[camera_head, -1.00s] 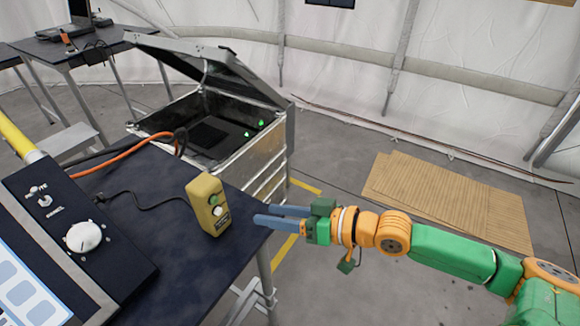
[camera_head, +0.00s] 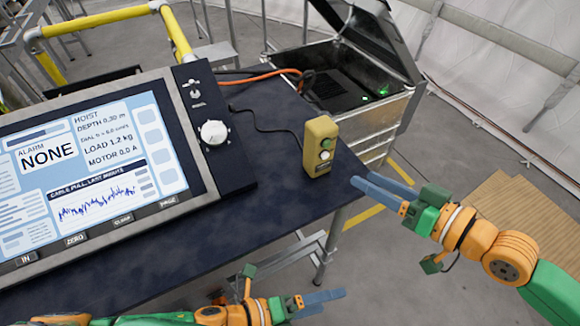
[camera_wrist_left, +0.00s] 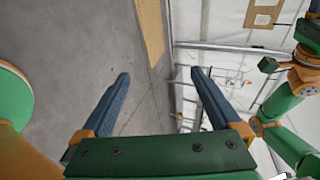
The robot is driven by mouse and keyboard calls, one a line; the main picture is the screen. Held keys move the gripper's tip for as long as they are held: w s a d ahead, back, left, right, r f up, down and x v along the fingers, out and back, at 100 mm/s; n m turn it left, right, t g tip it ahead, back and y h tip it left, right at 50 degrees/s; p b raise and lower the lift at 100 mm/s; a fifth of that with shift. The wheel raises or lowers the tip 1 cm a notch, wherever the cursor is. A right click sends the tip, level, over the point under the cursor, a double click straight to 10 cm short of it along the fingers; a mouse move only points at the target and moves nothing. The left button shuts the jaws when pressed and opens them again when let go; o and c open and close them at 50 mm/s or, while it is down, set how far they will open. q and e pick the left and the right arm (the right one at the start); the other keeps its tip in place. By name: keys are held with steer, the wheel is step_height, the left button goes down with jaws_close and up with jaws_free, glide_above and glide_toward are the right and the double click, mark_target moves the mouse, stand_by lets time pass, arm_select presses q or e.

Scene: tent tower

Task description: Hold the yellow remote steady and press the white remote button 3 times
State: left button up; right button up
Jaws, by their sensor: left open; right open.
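The yellow remote (camera_head: 320,146) stands upright near the right edge of the dark table (camera_head: 262,205). My left gripper (camera_head: 335,300) is open and empty low in the head view, in front of the table and well short of the remote. In the left wrist view, its two blue fingers (camera_wrist_left: 160,90) are spread with nothing between them, and the remote is not seen.
A hoist console (camera_head: 95,165) with a screen and a white knob (camera_head: 214,132) fills the table's left. A black cable (camera_head: 265,128) runs to the remote. An open metal case (camera_head: 375,115) stands behind.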

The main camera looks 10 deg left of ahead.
mark_target(310, 129)
arm_select(q)
steer(key=w+r+n+t+h, duration=0.2)
steer(key=w+r+t+h, duration=0.15)
steer(key=w+r, duration=0.8)
steer(key=w+a+r+m+g+h, duration=0.2)
steer(key=w+a+r+m+g, duration=0.2)
steer(key=a+r+m, duration=0.55)
steer(key=w+m+t+y, duration=0.1)
steer(key=w+m, duration=0.1)
steer(key=w+m+t, duration=0.2)
steer(key=w+m, duration=0.1)
steer(key=w+m+t+y, duration=0.1)
steer(key=w+m+t, duration=0.1)
steer(key=w+m, duration=0.1)
steer(key=shift+w+d+f+m+t+y, duration=0.15)
steer(key=shift+w+f+m+t+y, duration=0.1)
steer(key=shift+f+y, duration=0.1)
steer(key=x, duration=0.6)
steer(key=shift+w+d, duration=0.15)
steer(key=shift+w, duration=0.25)
steer(key=shift+w+d, duration=0.1)
steer(key=shift+d, duration=0.15)
steer(key=shift+a, duration=0.1)
steer(key=c, duration=0.5)
jaws_close()
arm_select(e)
steer(key=shift+w, duration=0.25)
jaws_close()
